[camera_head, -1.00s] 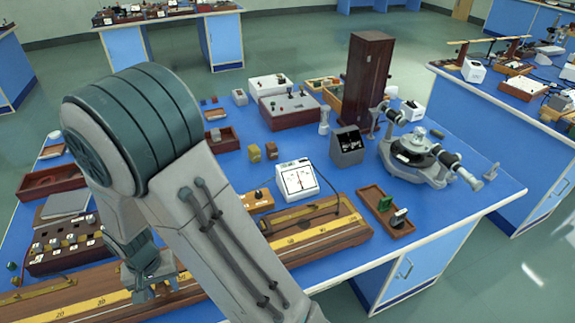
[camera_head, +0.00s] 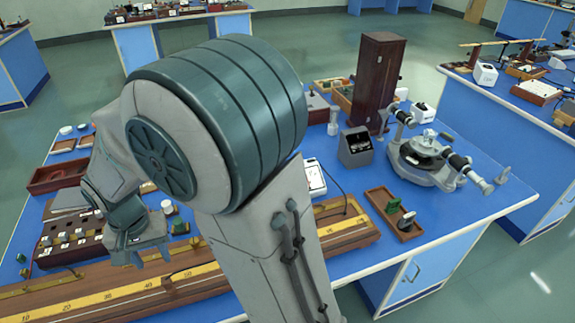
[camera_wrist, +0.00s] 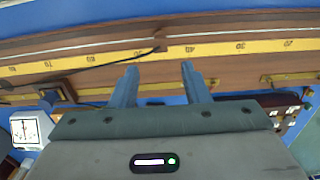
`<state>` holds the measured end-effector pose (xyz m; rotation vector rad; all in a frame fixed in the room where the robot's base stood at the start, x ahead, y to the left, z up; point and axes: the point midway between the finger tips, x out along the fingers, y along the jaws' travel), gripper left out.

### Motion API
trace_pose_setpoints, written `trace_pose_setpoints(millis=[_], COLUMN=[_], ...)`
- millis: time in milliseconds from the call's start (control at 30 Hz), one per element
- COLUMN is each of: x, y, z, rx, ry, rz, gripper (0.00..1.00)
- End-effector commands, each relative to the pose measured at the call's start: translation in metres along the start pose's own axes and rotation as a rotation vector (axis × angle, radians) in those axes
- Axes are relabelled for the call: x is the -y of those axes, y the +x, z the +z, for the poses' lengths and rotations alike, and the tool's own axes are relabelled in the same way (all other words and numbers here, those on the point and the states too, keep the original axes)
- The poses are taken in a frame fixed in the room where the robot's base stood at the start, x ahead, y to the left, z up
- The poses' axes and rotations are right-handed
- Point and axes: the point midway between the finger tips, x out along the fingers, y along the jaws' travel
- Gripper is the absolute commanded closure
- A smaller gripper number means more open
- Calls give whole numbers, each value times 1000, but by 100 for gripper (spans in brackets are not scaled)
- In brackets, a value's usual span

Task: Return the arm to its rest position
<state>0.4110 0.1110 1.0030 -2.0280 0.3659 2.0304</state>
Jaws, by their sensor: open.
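My gripper (camera_head: 151,259) is over the left front part of the blue bench (camera_head: 352,262), above the long wooden metre bridge (camera_head: 105,299). Its two fingers are apart with nothing between them. In the wrist view my gripper (camera_wrist: 158,68) shows both fingers spread, in front of the yellow scale strip (camera_wrist: 215,48). My arm is bent, and its large grey-green joint fills the middle of the head view. It hides the bench's centre and part of the metre bridge.
A box with several plugs (camera_head: 70,240) is just left of my gripper. A spectrometer (camera_head: 425,157), a tall wooden case (camera_head: 377,80), a dark meter (camera_head: 355,147) and a small wooden tray (camera_head: 394,214) stand to the right. A white meter (camera_wrist: 25,130) shows in the wrist view.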

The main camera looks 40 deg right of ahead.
Motion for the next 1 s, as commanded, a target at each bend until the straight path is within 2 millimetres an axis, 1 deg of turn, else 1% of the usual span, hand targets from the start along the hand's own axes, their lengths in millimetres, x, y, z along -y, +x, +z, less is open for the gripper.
trace_pose_setpoints(millis=[33, 100, 200, 533, 667, 733, 900, 1000], x=[0, 0, 0, -2, -25, -42, -85, -107], y=[-8, -15, -20, -24, -42, -53, -74, -82], z=[-1, -1, 0, 0, 6, 12, 32, 46], rx=[-3, -2, 1, -2, -36, -63, -136, -180], ry=[0, 0, 0, -2, -45, -81, -181, -238], rz=[-2, -1, 1, -1, -24, -38, -60, -64], gripper=[58, 58, 58, 58, 58, 58, 58, 58])
